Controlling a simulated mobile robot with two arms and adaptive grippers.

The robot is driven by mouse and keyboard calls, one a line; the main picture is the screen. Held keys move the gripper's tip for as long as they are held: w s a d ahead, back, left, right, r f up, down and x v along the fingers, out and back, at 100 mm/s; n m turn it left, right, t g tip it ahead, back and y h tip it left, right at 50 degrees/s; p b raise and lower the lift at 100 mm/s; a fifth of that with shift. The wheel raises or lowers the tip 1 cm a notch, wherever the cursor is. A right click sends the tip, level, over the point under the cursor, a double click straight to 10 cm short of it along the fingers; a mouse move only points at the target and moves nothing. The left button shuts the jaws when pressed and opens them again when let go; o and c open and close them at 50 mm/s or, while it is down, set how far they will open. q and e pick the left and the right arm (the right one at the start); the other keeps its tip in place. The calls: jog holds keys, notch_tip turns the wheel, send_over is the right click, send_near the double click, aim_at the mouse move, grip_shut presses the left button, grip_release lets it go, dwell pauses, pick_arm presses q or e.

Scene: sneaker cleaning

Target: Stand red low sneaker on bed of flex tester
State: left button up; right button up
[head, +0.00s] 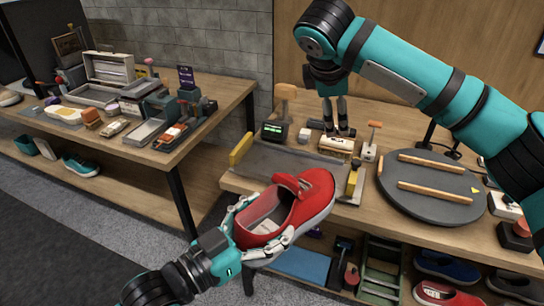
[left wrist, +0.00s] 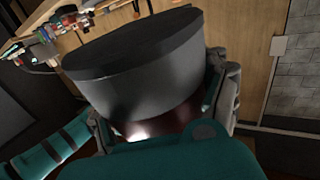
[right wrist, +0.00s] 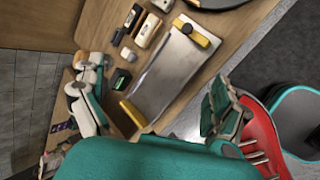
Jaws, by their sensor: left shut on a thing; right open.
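The red low sneaker (head: 318,195) is held by my left gripper (head: 262,226) in front of the workbench, tilted, with its opening facing up. In the left wrist view its grey sole (left wrist: 145,65) fills the space between the fingers. The flex tester bed (head: 285,160) is a flat grey plate with yellow bars at its two ends. The sneaker hides part of its front and is apart from it as far as I can tell. My right gripper (head: 338,130) is open and empty, pointing down behind the bed. The bed also shows in the right wrist view (right wrist: 168,80).
A round grey turntable (head: 405,200) with two wooden rods lies right of the bed. A small green display (head: 272,130) and small blocks sit behind it. A cluttered side table (head: 215,105) is at left. Shoes (head: 445,265) and boxes fill the shelf below.

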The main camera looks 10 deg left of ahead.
pick_arm(q)
jog(key=shift+r, duration=0.1)
pick_arm(e)
jog(key=s+a+n+g, duration=0.1)
jog(key=s+a+n, duration=0.4)
jog(key=s+a, duration=0.25)
jog(key=n+g, duration=0.2)
jog(key=n, duration=0.4)
send_near(290, 194)
jog(key=d+v, duration=0.1)
jog(key=v, duration=0.3)
jog(key=x, duration=0.8)
jog(key=s+x, duration=0.1)
jog(key=x, duration=0.2)
jog(key=shift+w+a+f, duration=0.2)
jog(key=shift+f, duration=0.4)
